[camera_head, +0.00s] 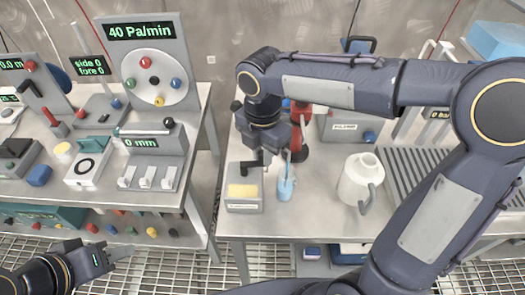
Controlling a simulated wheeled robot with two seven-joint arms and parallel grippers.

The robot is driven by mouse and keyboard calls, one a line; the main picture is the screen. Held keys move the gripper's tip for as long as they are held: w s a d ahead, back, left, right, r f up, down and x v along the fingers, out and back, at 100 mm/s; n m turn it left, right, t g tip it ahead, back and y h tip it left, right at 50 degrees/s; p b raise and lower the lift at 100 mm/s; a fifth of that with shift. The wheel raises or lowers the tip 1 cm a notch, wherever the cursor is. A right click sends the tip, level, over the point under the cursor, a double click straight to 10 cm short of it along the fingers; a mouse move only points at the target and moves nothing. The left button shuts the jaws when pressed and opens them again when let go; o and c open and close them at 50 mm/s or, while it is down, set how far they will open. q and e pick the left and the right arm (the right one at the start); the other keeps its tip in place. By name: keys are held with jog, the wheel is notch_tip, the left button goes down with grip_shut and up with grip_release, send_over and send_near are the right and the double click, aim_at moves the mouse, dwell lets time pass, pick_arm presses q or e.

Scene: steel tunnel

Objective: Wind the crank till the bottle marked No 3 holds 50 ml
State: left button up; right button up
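My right gripper (266,158) hangs down over the right bench, above and behind a grey box with a yellow top (244,192). Its fingers are small and dark here, and I cannot tell whether they are open or touch anything. A small light-blue container (286,189) stands just right of that box; no marking on it is readable. A red upright device (299,150) stands behind the gripper, partly hidden by it. I cannot make out which part is the crank, nor a No 3 label. My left gripper (112,256) is low at the left, away from the benches' tops; its fingers are unclear.
A white jug (361,182) stands right of the blue container, beside a ribbed rack (415,168). The left bench holds a panel reading 40 Pa/min (150,62), a 0 mm unit (148,160) and several small devices. A gap with grating floor separates the benches.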

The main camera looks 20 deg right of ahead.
grip_shut()
